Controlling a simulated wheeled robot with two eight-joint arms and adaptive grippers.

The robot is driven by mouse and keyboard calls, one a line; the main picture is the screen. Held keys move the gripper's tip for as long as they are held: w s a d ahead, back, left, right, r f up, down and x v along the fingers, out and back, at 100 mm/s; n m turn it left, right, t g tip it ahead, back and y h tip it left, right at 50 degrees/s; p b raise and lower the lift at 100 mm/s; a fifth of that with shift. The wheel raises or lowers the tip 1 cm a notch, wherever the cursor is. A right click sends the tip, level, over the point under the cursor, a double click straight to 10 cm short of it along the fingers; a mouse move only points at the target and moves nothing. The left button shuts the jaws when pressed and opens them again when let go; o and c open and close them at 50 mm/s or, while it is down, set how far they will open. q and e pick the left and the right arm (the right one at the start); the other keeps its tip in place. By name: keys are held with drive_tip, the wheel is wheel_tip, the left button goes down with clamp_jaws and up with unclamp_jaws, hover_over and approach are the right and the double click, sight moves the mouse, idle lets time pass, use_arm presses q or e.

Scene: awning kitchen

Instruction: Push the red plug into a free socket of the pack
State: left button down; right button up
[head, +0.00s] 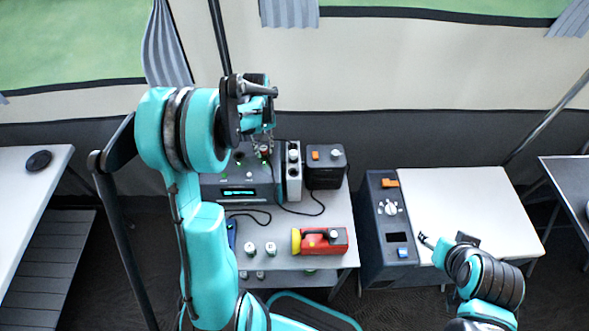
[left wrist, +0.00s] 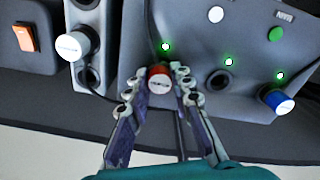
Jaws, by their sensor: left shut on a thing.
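The red plug (left wrist: 159,78) is between the fingers of my left gripper (left wrist: 157,88), which is shut on it. In the head view my left gripper (head: 262,140) is over the back of the dark pack (head: 215,187), with the red plug (head: 264,149) just showing below it. In the left wrist view the pack (left wrist: 250,35) has a row of green lights. The red plug is by one light; I cannot tell whether it is in a socket. An empty round socket (left wrist: 218,81) is beside it, then a blue plug (left wrist: 276,101). My right gripper (head: 428,240) is by the white table; its jaws are unclear.
A light strip (head: 293,185) with a white plug (left wrist: 75,43) and a dark box with an orange switch (head: 325,170) stand right of the pack. A red and yellow lamp (head: 322,241) and small white-topped cylinders (head: 250,250) are in front. The right white table (head: 460,195) is mostly clear.

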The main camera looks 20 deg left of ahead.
sight(263, 148)
use_arm(q)
drive_tip(key=shift+f, duration=0.15)
drive_tip(key=c, duration=1.3)
unclamp_jaws()
drive_tip(key=shift+o, duration=0.5)
drive_tip(key=shift+o, duration=0.9)
drive_tip(key=shift+r+p, duration=2.3)
drive_tip(key=shift+r, duration=1.3)
